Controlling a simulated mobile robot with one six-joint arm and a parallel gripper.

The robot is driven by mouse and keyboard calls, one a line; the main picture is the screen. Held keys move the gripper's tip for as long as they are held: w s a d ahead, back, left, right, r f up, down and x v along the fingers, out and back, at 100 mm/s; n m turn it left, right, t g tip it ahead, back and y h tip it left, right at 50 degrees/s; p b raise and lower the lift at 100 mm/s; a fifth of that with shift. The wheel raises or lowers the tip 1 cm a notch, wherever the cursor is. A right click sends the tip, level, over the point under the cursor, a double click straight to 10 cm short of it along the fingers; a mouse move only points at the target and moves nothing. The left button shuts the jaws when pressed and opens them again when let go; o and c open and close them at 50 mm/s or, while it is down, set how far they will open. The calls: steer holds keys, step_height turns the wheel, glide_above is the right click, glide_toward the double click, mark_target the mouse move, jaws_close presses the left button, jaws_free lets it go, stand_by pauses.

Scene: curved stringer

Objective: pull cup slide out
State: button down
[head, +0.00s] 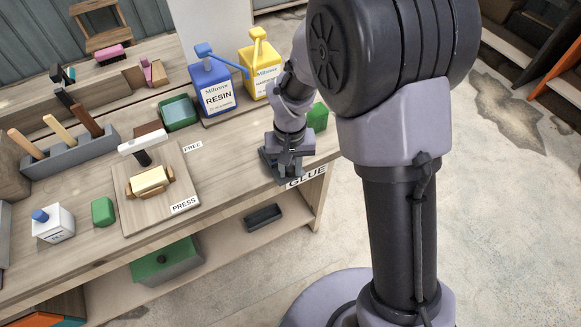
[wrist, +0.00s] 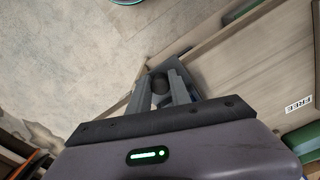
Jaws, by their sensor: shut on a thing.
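My gripper (head: 288,172) is at the front edge of the bench, just above the GLUE label (head: 307,176). In the wrist view my gripper (wrist: 161,78) has its two grey fingers closed around a small dark round knob (wrist: 160,86). A blue-grey flat part (wrist: 182,68) shows beyond the fingers at the bench edge. The knob and this part appear to belong to the cup slide, but the fingers and wrist hide most of it. I cannot tell how far the slide stands out or whether a cup is in it.
The blue RESIN container (head: 217,97) and a yellow container (head: 262,78) stand behind my gripper. A green block (head: 317,116) is close on its right. A wooden press board (head: 153,207) lies to the left. The floor (head: 500,200) in front is clear.

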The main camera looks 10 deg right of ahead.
steer(key=c, duration=1.2)
jaws_free()
steer(key=shift+d+f, duration=0.1)
steer(key=shift+f, duration=0.05)
step_height(320, 180, up, 18)
steer(key=p, duration=0.7)
steer(key=shift+f, duration=0.25)
steer(key=s+d+r+m+t+b, duration=0.1)
steer(key=s+d+r+t, duration=0.1)
steer(key=s, duration=0.4)
steer(key=s+d+r+m+t+y+b, duration=0.1)
steer(key=s+r+m+t, duration=0.1)
steer(key=s+r, duration=0.2)
steer(key=s+d+r+m+t+y+b, duration=0.1)
steer(key=s+d+r, duration=0.1)
steer(key=s, duration=0.6)
steer(key=shift+d+r+t, duration=0.3)
steer(key=shift+r+t, duration=0.1)
steer(key=shift+r, duration=0.25)
